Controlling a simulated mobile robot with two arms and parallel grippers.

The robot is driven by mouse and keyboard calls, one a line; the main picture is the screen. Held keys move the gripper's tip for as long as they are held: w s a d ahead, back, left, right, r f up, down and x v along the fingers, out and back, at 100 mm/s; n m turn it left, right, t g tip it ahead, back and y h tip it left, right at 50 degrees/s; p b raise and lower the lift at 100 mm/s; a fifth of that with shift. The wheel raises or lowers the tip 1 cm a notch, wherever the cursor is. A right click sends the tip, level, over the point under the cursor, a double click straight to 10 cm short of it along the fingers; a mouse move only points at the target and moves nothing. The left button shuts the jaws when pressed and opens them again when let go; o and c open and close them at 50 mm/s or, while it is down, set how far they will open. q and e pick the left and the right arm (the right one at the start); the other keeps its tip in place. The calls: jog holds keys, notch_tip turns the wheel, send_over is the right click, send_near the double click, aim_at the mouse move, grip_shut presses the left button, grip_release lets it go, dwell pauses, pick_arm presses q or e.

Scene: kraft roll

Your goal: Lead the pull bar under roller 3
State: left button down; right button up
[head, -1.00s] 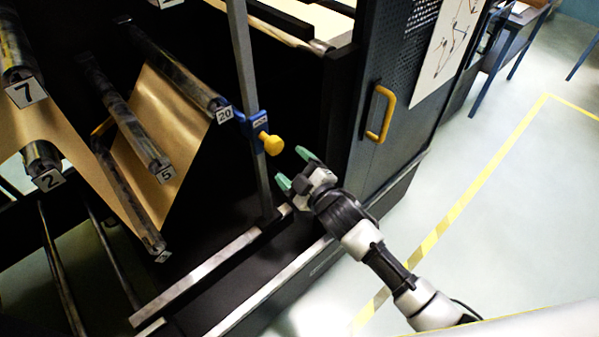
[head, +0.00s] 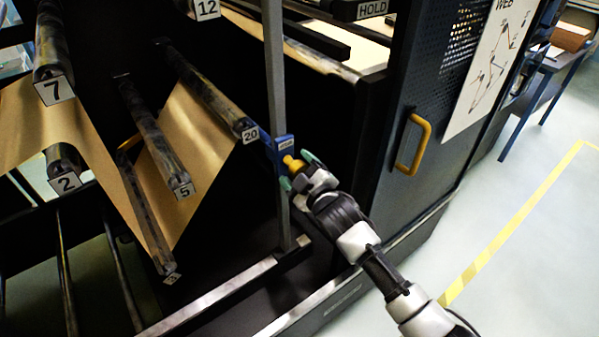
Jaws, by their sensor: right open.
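My right gripper (head: 298,171) is open at a yellow knob (head: 292,163). Its green fingertips lie on either side of the knob; whether they touch it I cannot tell. A brown paper web (head: 205,130) runs over roller 20 (head: 226,110), down round a low roller (head: 148,225) and up to the left towards roller 7 (head: 52,60). My left gripper is not in view.
Roller 5 (head: 160,145) hangs between the web's two slopes, and roller 2 (head: 63,165) is at the left. A dark cabinet door with a yellow handle (head: 412,145) stands right of my gripper. Metal rails (head: 215,295) run below.

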jog(key=c, duration=1.2)
jog(key=o, duration=1.6)
jog(key=shift+s+d+r+p, duration=0.1)
jog(key=shift+s+d+p, duration=0.2)
jog(key=shift+p, duration=0.25)
jog(key=p+v, duration=0.4)
jog(key=v, duration=0.4)
jog(key=shift+d, duration=0.35)
